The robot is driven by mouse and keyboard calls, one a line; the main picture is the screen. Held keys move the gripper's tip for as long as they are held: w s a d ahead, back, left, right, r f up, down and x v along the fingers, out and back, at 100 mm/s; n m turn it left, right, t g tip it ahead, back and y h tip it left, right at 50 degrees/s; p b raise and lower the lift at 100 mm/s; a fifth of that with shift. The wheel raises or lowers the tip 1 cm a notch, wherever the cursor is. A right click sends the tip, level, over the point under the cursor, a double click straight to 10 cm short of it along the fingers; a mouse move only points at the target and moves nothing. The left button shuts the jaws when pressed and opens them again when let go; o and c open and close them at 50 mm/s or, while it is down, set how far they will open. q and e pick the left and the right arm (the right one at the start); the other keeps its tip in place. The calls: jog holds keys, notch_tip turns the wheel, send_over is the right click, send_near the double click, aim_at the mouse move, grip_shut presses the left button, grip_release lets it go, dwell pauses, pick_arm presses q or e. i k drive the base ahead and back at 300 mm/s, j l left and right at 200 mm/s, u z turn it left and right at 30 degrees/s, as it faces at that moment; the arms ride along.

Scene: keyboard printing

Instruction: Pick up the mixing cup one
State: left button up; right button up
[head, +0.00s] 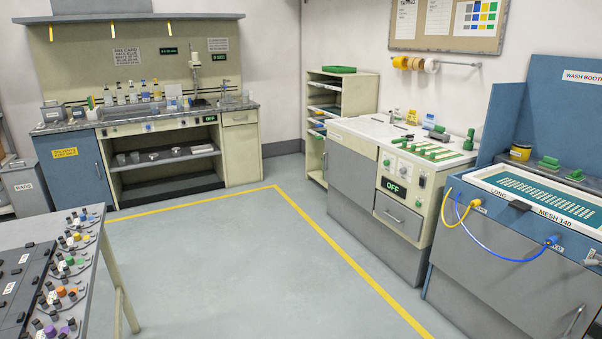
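Several small grey cup-like vessels stand on the open shelf under the far-left bench; one vessel (134,157) is near the shelf's left end. They are too small for me to tell which is mixing cup one, and no label on them is readable. The bench (118,125) also carries a row of small bottles (133,95) along its back. Neither of my grippers shows in the head view.
Open grey floor (230,260) with a yellow line (277,190) lies ahead. A table with knobs and coloured caps (96,226) stands near left. A printing counter (398,140) and blue wash booth (565,130) line the right. A shelf rack (355,92) stands behind.

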aim_at(179, 104)
jog(key=i+u, duration=0.2)
jog(key=i, duration=0.3)
jog(key=i+l+u, duration=0.2)
jog(key=i, duration=0.3)
jog(key=i+l+u, duration=0.25)
jog(key=i, duration=0.25)
jog(key=i+u, duration=0.45)
jog(key=i, duration=1.9)
jog(key=i+u, duration=0.1)
jog(key=i, duration=0.5)
jog(key=i+u, duration=0.1)
jog(key=i, duration=0.5)
jog(key=i+l+u, duration=0.15)
jog(key=i, duration=0.4)
jog(key=i+l+u, duration=0.1)
jog(key=i, duration=0.5)
